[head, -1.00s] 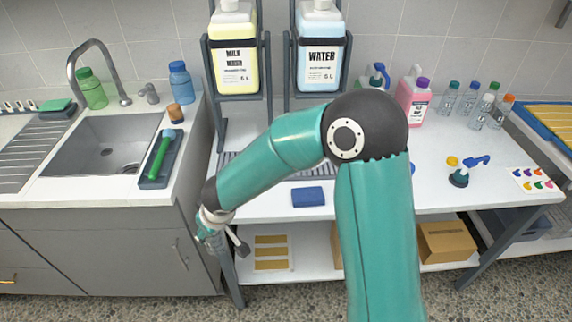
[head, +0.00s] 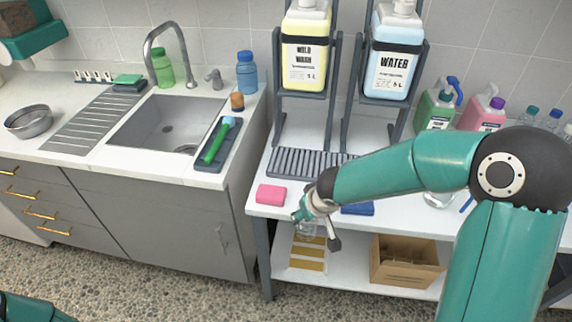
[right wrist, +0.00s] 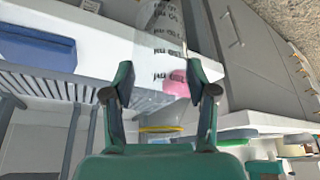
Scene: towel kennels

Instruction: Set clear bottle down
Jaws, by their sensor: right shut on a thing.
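My right gripper (head: 304,210) is shut on the clear bottle (head: 306,230). It hangs in front of the table's front edge, over the lower shelf, and is small and partly hidden by the gripper in the head view. In the right wrist view the see-through bottle (right wrist: 160,40) with dark printed marks sits between the fingers of the gripper (right wrist: 160,80). My left gripper is out of view.
Wash (head: 306,50) and water (head: 390,70) jugs stand in racks behind. The sink (head: 165,125) is left.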

